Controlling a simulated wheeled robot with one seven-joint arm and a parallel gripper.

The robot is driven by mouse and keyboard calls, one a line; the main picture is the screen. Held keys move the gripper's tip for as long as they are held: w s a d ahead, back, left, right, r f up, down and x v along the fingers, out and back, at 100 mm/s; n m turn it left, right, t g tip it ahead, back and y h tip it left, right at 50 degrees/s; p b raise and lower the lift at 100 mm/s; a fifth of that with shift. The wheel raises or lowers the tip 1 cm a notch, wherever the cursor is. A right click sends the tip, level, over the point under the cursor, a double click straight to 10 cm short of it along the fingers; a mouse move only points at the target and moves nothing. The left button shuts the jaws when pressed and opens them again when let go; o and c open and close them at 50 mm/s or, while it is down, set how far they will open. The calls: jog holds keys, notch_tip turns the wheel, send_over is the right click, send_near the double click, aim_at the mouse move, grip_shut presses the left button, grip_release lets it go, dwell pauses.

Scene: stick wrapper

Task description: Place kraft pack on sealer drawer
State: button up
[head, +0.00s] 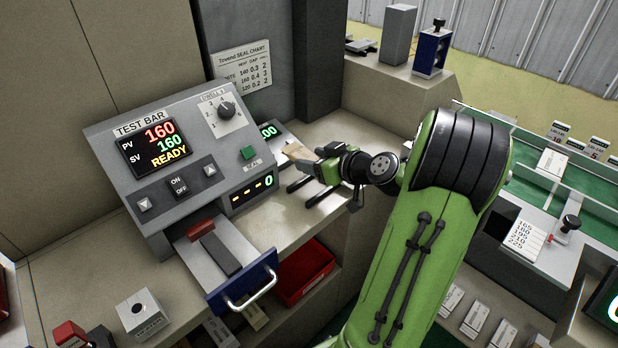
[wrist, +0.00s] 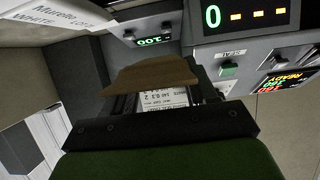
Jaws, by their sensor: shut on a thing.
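The kraft pack (head: 299,155) is a small tan packet at the tip of my gripper (head: 318,168). My gripper is shut on it, to the right of the sealer's front panel and above the counter. In the wrist view the kraft pack (wrist: 152,74) shows as a brown shape beyond the dark gripper (wrist: 160,125), with a printed white label below it. The sealer drawer (head: 222,252) is pulled out at the front of the grey TEST BAR machine, with a blue front and handle. A dark bar and a red block lie along it. My gripper is apart from the drawer.
The sealer (head: 180,165) reads READY, 160 over 160. A second green display (head: 268,131) sits behind my gripper. A red bin (head: 303,272) is below the counter. A white switch box (head: 142,313) stands left of the drawer. Counter right of the sealer (head: 275,220) is clear.

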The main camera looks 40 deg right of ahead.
notch_tip(320, 180, down, 7)
jog(key=shift+f+b, duration=0.15)
jog(key=shift+b, duration=0.85)
jog(key=o, duration=1)
